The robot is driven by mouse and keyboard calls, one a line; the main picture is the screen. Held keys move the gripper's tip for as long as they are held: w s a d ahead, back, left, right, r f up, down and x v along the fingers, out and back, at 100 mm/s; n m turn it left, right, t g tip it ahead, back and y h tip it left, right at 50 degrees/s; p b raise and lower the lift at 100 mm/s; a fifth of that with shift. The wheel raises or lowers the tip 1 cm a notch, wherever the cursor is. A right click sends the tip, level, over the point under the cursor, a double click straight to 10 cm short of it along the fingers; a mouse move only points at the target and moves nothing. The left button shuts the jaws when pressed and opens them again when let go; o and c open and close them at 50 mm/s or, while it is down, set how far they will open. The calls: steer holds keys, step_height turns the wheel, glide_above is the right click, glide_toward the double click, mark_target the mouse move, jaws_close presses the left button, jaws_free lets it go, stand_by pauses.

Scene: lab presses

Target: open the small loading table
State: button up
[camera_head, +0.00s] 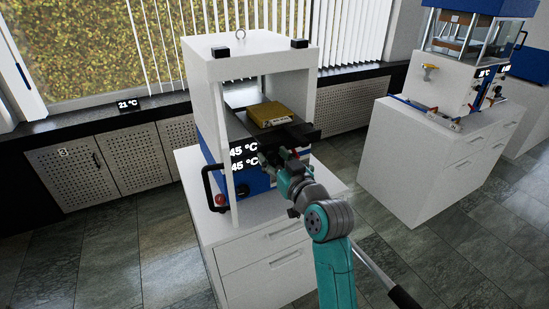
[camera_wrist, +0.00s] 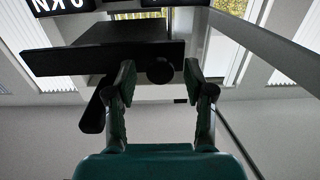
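The small loading table (camera_wrist: 105,58) is a dark slab with a round black knob (camera_wrist: 160,72) on its front edge, seen from below in the wrist view. In the head view the dark slab (camera_head: 241,124) juts from the white press (camera_head: 223,72), with a gold-coloured block (camera_head: 270,113) on top. My gripper (camera_head: 284,160) is at the press's front, just below the slab. In the wrist view my gripper (camera_wrist: 160,80) is open, one finger on each side of the knob, with gaps visible. Whether the knob lies fully between the fingertips is unclear. The head view hides the knob.
A black handle (camera_head: 208,188) and a red button (camera_head: 220,199) are left of my gripper. The press stands on a white drawer cabinet (camera_head: 265,255). A second press (camera_head: 452,75) stands on another cabinet at right. Tiled floor is free between the cabinets.

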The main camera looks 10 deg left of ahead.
steer(key=v, duration=1.2)
stand_by(0.3)
